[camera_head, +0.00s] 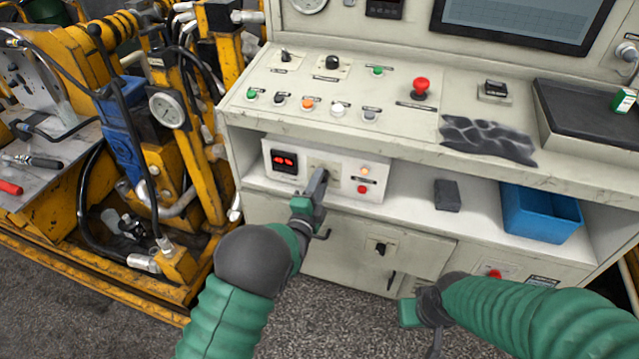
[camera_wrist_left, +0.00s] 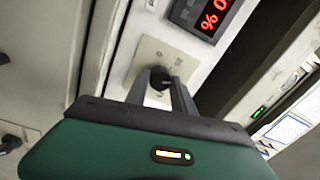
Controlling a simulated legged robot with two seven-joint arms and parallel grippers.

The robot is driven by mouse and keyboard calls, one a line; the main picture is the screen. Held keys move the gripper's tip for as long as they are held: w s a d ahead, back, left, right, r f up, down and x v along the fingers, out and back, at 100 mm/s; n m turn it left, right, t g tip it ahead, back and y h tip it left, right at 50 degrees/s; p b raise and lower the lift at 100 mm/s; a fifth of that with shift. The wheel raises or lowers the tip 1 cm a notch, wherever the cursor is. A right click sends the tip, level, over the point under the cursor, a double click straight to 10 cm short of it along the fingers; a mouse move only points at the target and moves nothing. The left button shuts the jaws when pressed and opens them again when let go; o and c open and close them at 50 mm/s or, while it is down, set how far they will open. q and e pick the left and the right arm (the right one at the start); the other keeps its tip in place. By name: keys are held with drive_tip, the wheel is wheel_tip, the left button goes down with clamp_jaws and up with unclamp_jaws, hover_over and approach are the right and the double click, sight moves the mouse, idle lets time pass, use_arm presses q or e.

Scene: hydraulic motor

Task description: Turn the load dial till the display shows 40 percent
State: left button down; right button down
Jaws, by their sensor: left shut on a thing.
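The load dial is a small black knob (camera_wrist_left: 160,79) on a beige square plate (camera_wrist_left: 150,55) in the left wrist view. My left gripper (camera_wrist_left: 161,90) has its two fingers around the knob and is shut on it. In the head view my left gripper (camera_head: 319,180) reaches the small white control box and hides the knob. The display (camera_head: 284,161) with red digits is left of the dial there. In the left wrist view the display (camera_wrist_left: 212,14) shows a percent sign and a 0, cut off by the frame edge. My right gripper (camera_head: 425,308) hangs low in front of the cabinet; its jaws are unclear.
The box also has an orange lamp (camera_head: 365,171) and a red button (camera_head: 362,189). A dark block (camera_head: 447,195) and a blue bin (camera_head: 541,214) stand on the shelf to the right. The console panel (camera_head: 300,82) overhangs the shelf. Yellow machinery (camera_head: 178,170) stands at left.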

use_arm(q)
drive_tip(key=shift+s+d+f, duration=0.15)
drive_tip(key=shift+f, duration=0.1)
drive_tip(key=c, duration=1.4)
unclamp_jaws()
drive_tip(key=o, duration=0.3)
drive_tip(key=shift+r, duration=0.15)
drive_tip(key=p+v, duration=0.1)
drive_tip(key=v, duration=1.5)
drive_tip(key=shift+s+p, duration=0.35)
